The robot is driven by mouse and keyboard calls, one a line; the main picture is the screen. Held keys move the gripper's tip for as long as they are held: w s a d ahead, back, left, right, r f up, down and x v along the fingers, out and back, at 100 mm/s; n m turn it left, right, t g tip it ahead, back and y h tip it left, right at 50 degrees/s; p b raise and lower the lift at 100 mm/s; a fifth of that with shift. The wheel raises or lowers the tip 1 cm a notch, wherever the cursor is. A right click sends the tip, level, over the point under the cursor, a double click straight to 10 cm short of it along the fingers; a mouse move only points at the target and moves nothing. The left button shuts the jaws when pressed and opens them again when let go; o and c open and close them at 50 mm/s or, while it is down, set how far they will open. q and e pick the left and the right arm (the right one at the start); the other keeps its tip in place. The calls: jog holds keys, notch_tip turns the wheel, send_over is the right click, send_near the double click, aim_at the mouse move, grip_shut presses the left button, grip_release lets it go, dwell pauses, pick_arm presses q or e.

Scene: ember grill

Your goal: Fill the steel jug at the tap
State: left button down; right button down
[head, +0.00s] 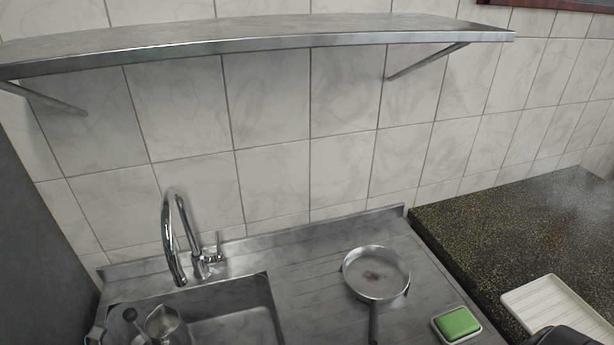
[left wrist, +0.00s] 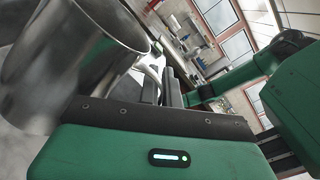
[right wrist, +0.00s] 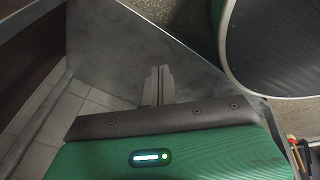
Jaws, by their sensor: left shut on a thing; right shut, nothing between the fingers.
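No water stream is visible. In the left wrist view the jug (left wrist: 85,70) is large and close, and my left gripper (left wrist: 172,82) is shut on its handle. In the right wrist view my right gripper (right wrist: 157,78) is shut and empty.
The sink (head: 235,305) has a drainboard at right with a steel pan (head: 376,274) and a green sponge (head: 458,323) on a dish. A dark speckled counter (head: 510,230) with a white tray (head: 560,305) lies further right. A steel shelf (head: 260,42) hangs above.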

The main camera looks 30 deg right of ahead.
pick_arm(q)
jog(key=shift+r, duration=3.05)
pick_arm(e)
jog(key=s+a+f+m+g, duration=0.2)
jog(key=s+a+f+m, duration=0.2)
jog(key=s+a, duration=0.3)
jog(key=shift+s+a, duration=0.15)
jog(key=shift+a, duration=1.2)
